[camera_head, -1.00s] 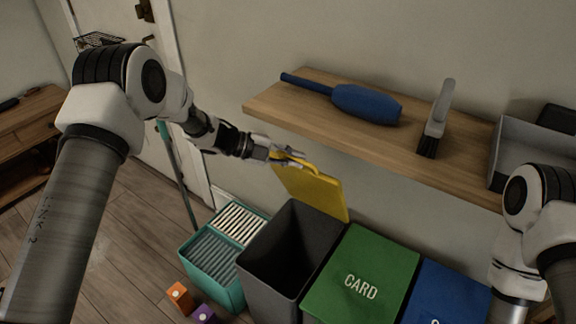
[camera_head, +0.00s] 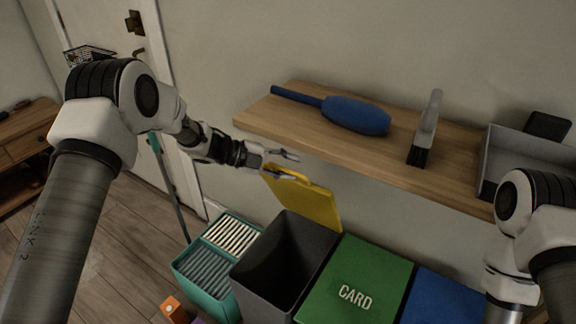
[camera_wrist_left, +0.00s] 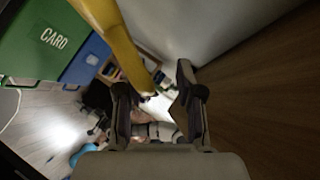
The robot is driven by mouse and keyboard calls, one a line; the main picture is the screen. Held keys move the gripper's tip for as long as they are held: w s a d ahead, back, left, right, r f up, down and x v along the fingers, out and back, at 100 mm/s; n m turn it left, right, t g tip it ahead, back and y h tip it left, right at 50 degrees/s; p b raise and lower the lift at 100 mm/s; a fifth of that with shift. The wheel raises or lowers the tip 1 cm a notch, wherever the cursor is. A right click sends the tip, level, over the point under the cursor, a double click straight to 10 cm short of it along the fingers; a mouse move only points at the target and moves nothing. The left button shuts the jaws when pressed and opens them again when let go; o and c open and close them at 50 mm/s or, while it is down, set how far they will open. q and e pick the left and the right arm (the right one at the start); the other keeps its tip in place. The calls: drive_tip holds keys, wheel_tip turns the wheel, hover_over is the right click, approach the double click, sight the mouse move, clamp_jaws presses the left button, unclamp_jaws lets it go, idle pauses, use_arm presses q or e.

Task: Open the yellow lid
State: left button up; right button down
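The yellow lid (camera_head: 310,203) stands raised and tilted at the back of a dark grey bin (camera_head: 287,262), close to the wall. The bin's mouth is uncovered and its inside is dark. My left gripper (camera_head: 286,164) is at the lid's upper left edge, with its fingers apart. In the left wrist view, the yellow lid (camera_wrist_left: 118,45) shows as a curved edge running down to near the gap between the open fingers (camera_wrist_left: 155,92). I cannot tell whether a finger touches it. My right arm is at the right edge, and its gripper is out of view.
A green CARD lid (camera_head: 355,285) and a blue lid (camera_head: 440,299) lie right of the bin. A teal crate (camera_head: 212,288) stands at its left. Above, a wooden shelf (camera_head: 300,140) holds a blue duster (camera_head: 355,115), a brush (camera_head: 425,130) and a grey dustpan (camera_head: 520,160).

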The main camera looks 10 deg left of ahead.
use_arm(q)
drive_tip(key=v, duration=1.2)
drive_tip(key=shift+f, duration=0.1)
